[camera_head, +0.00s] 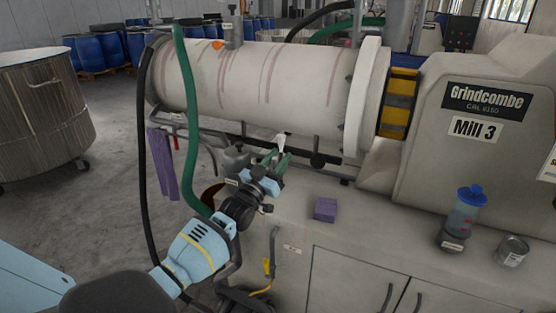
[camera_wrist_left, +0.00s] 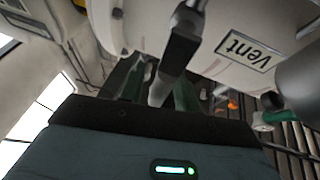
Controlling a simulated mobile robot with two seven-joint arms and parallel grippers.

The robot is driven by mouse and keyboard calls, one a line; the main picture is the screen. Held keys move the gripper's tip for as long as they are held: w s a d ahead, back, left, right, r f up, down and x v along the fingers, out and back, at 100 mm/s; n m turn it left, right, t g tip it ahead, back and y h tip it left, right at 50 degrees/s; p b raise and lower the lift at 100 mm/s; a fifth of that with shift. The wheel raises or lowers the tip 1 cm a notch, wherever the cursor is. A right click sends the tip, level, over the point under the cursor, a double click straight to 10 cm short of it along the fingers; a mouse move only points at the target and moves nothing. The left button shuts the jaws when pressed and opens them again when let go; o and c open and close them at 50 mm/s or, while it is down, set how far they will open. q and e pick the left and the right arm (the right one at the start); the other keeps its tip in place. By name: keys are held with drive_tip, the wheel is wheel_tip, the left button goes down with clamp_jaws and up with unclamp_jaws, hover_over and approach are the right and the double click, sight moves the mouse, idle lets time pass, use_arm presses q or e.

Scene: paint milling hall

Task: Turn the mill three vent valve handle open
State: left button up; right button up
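The vent valve handle (camera_wrist_left: 177,55) is a grey lever in the left wrist view, hanging from the mill beside a white "Vent" label (camera_wrist_left: 248,51). Its pale lower end lies between the dark green fingers of my left gripper (camera_wrist_left: 160,88). The fingers look apart, with a small gap on the left side of the lever; whether one touches it I cannot tell. In the head view my left gripper (camera_head: 275,159) is under the pale cylinder of Mill 3 (camera_head: 270,85), and the handle is mostly hidden there. My right gripper is not in view.
Green hose (camera_head: 187,120) and black hose (camera_head: 143,150) hang left of my arm. A grey jug (camera_head: 234,158) stands close behind the gripper. A large vat (camera_head: 40,115) stands left.

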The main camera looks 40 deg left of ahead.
sight(273, 166)
use_arm(q)
drive_tip(key=shift+o, duration=0.3)
drive_tip(key=shift+s+f, duration=0.2)
drive_tip(key=shift+s, duration=0.05)
drive_tip(key=shift+v, duration=3.6)
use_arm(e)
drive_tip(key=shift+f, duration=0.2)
